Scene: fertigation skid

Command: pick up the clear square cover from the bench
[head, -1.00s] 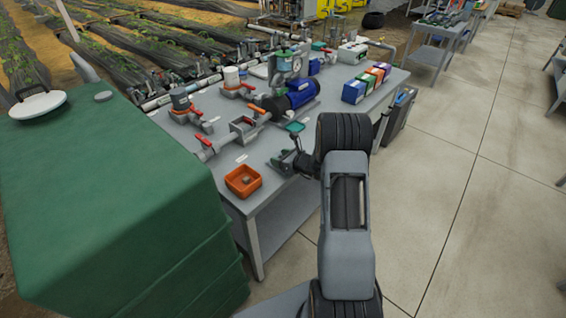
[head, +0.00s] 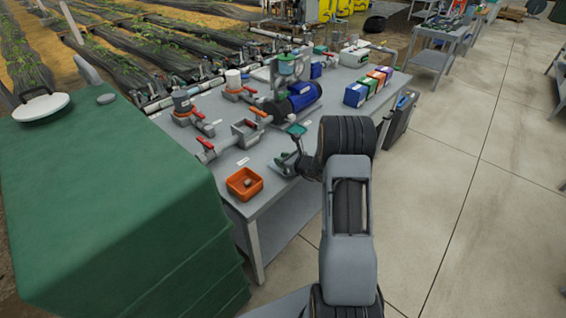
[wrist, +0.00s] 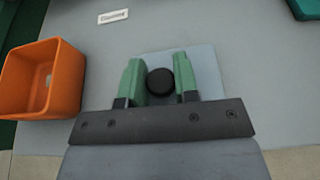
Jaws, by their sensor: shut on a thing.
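The clear square cover (wrist: 205,62) shows in the wrist view as a pale bluish see-through plate with a round black knob (wrist: 172,84) on top. My gripper (wrist: 160,80) has its green fingers on either side of the knob, shut on it. The near part of the cover is hidden behind my fingers and the gripper body. In the head view my gripper (head: 287,163) is low over the front edge of the bench (head: 222,178), and the cover is hard to make out there. I cannot tell whether the cover touches the bench.
An orange tray (wrist: 72,78) with a small object in it stands left of my gripper. A white label (wrist: 113,16) and a teal tray (wrist: 305,8) lie beyond. Valves and a blue pump (head: 293,98) fill the bench behind.

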